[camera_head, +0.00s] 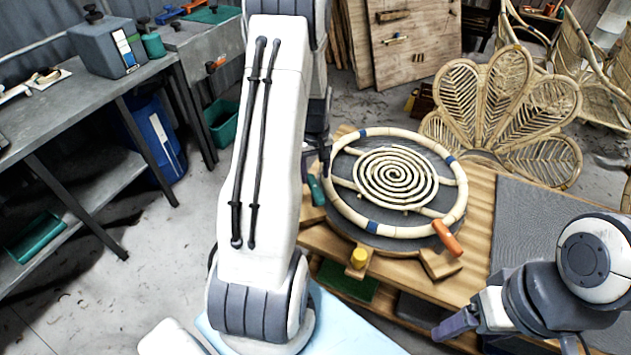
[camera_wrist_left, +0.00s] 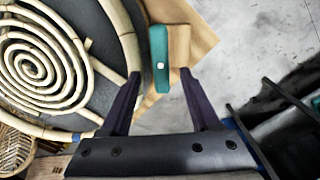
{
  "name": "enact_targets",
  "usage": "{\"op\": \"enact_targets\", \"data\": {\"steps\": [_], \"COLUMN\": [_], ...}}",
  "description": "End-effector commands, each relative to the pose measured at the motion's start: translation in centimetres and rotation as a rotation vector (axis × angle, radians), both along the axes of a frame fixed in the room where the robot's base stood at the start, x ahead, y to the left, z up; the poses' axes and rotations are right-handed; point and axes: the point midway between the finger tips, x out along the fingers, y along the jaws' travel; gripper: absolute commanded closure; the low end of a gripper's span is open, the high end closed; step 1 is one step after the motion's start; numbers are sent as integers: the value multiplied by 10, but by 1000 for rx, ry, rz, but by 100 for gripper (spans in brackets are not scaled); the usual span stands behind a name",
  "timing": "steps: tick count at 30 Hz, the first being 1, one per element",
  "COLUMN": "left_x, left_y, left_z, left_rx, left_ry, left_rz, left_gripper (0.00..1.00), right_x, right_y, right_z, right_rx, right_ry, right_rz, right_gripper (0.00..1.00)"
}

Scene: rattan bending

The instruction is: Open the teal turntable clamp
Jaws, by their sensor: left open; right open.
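The teal turntable clamp (camera_head: 316,190) sits at the left edge of the round dark turntable (camera_head: 341,214), on a wooden block. In the left wrist view the teal clamp (camera_wrist_left: 159,58) lies between the tips of my open left gripper (camera_wrist_left: 161,75), with a gap on both sides. In the head view my left gripper (camera_head: 325,165) is just above the clamp, partly hidden by my arm. A rattan ring (camera_head: 464,197) with a spiral (camera_head: 392,178) lies on the turntable. My right gripper (camera_head: 455,325) is low at the right, away from the turntable, and holds nothing visible.
A yellow clamp (camera_head: 359,257) and an orange clamp (camera_head: 447,238) stand on the turntable's near and right edges. The wooden bench (camera_head: 478,215) carries a grey mat (camera_head: 550,235). Rattan chair backs (camera_head: 500,95) stand behind. A grey side table (camera_head: 60,105) is at left.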

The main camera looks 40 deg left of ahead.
Motion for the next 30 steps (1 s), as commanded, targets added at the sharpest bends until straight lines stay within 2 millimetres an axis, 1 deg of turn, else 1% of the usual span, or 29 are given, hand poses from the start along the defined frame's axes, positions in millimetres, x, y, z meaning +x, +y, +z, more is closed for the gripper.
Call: {"op": "enact_targets", "data": {"steps": [1, 6, 9, 12, 16, 30], "left_x": [1, 1, 1, 1, 0, 1], "left_y": [1, 0, 0, 0, 0, -1], "left_z": [11, 42, 55, 63, 66, 65], "left_rx": [4, 3, 2, 1, 0, 0], "left_ry": [-6, -5, -5, -2, -1, 0], "left_rz": [0, 0, 0, 0, 0, -1], "left_gripper": [38, 38, 38, 38, 38, 38], "right_x": [0, 0, 0, 0, 0, 0], "right_y": [0, 0, 0, 0, 0, 0], "right_z": [-3, -7, -8, -8, -8, -8], "right_rx": [0, 0, 0, 0, 0, 0], "right_ry": [0, 0, 0, 0, 0, 0], "right_rz": [0, 0, 0, 0, 0, 0], "right_gripper": [23, 23, 23, 23, 23, 23]}}
